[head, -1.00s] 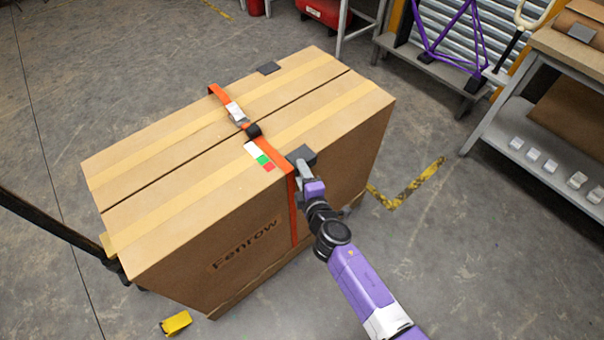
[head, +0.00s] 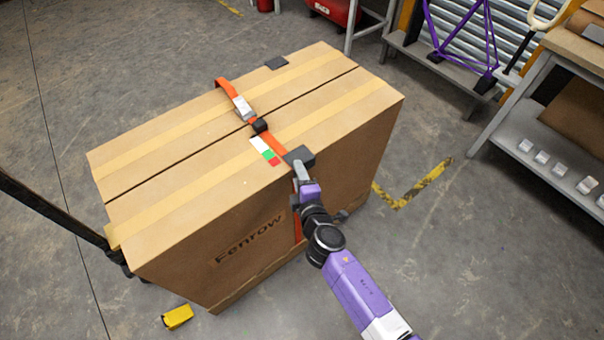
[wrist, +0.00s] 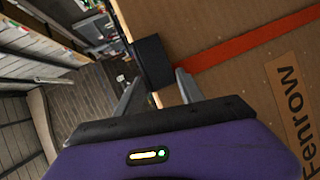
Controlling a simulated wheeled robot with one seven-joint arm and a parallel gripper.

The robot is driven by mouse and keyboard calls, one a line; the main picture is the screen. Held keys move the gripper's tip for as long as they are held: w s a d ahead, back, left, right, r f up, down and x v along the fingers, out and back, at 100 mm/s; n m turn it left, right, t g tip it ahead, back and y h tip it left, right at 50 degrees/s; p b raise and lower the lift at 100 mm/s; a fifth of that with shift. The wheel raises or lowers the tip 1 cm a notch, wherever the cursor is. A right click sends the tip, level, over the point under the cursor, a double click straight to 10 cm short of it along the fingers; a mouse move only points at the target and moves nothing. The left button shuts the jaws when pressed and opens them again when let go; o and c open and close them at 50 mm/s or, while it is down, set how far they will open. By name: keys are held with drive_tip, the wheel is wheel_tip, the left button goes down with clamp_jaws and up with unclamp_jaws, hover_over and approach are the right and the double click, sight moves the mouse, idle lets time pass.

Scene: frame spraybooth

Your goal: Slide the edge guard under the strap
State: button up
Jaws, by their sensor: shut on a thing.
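My gripper (head: 301,172) is shut on the edge guard (head: 299,157), a dark grey piece at the near top edge of the big carton (head: 180,245). In the wrist view the edge guard (wrist: 154,60) sits between my fingertips (wrist: 158,90). The orange strap (head: 272,144) crosses the carton top through a metal buckle (head: 243,108) and runs down the near side. In the wrist view the strap (wrist: 250,40) meets the guard's edge. The guard hides the strap at the bend, and I cannot tell whether any strap lies over it.
A white, green and red label (head: 265,151) is beside the strap. A yellow object (head: 178,317) lies on the floor front left. A workbench (head: 560,150) stands right; floor between is clear.

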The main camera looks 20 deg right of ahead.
sight(287, 175)
drive_tip(key=shift+s+a+b, duration=0.2)
drive_tip(key=shift+a+b, duration=0.05)
drive_tip(key=shift+a, duration=0.55)
drive_tip(key=shift+s+a+b, duration=0.2)
drive_tip(key=shift+a, duration=0.55)
drive_tip(key=o, duration=1.1)
drive_tip(key=shift+d, duration=0.15)
drive_tip(key=shift+s, duration=0.15)
drive_tip(key=v, duration=0.7)
drive_tip(key=shift+s, duration=0.25)
